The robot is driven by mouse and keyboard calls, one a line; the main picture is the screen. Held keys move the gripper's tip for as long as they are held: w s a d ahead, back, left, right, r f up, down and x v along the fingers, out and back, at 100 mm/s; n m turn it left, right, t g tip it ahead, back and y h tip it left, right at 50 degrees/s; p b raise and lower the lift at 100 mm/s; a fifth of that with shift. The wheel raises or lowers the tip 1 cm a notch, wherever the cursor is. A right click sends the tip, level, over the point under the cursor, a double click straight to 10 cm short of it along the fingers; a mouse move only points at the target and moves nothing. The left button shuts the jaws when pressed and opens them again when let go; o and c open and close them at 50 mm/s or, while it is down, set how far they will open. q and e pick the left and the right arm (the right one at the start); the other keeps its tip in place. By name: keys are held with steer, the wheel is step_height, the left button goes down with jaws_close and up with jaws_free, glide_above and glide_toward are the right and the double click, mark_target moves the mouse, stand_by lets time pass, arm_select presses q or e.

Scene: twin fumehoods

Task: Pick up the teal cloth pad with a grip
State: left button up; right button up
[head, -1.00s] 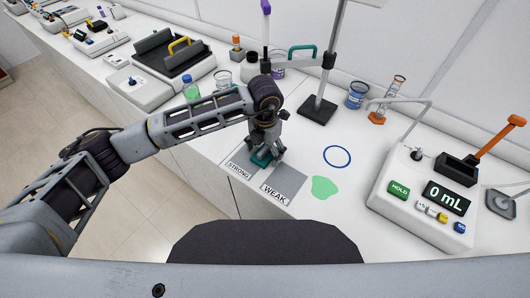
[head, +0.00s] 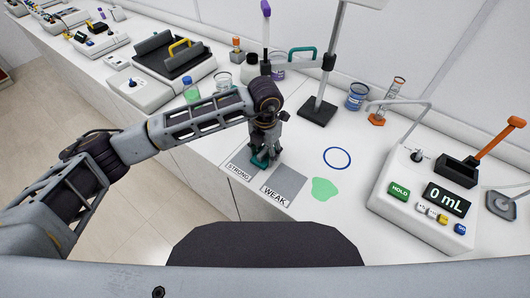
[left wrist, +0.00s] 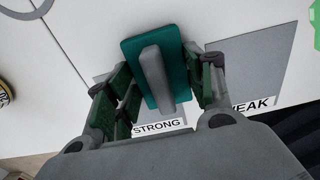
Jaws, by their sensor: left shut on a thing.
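The teal cloth pad (left wrist: 178,58) has an upright grey grip (left wrist: 154,78) on top. It is over the grey square marked STRONG (head: 239,172); I cannot tell whether it rests on it. In the head view only a bit of the teal pad (head: 260,159) shows below the fingers. My left gripper (head: 263,152) points down over the pad. In the left wrist view my left gripper (left wrist: 160,74) has its fingers on both sides of the pad, shut on it. My right gripper is not in view.
Right of the pad lie a grey square marked WEAK (head: 286,181), a green patch (head: 324,189) and a blue ring (head: 337,158). A stand (head: 318,110) and beakers stand behind. A device reading 0 mL (head: 425,192) is at the right. The counter's front edge is close.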

mark_target(265, 149)
arm_select(q)
steer(key=shift+r, duration=0.5)
step_height(265, 149, up, 8)
steer(key=shift+f+b, duration=0.15)
steer(key=shift+b, duration=0.4)
steer(key=shift+r, duration=0.65)
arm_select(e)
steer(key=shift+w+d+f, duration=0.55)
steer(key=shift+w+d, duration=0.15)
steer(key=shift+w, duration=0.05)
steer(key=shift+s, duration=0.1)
arm_select(q)
steer(key=shift+o, duration=1.2)
steer(key=shift+c, duration=0.8)
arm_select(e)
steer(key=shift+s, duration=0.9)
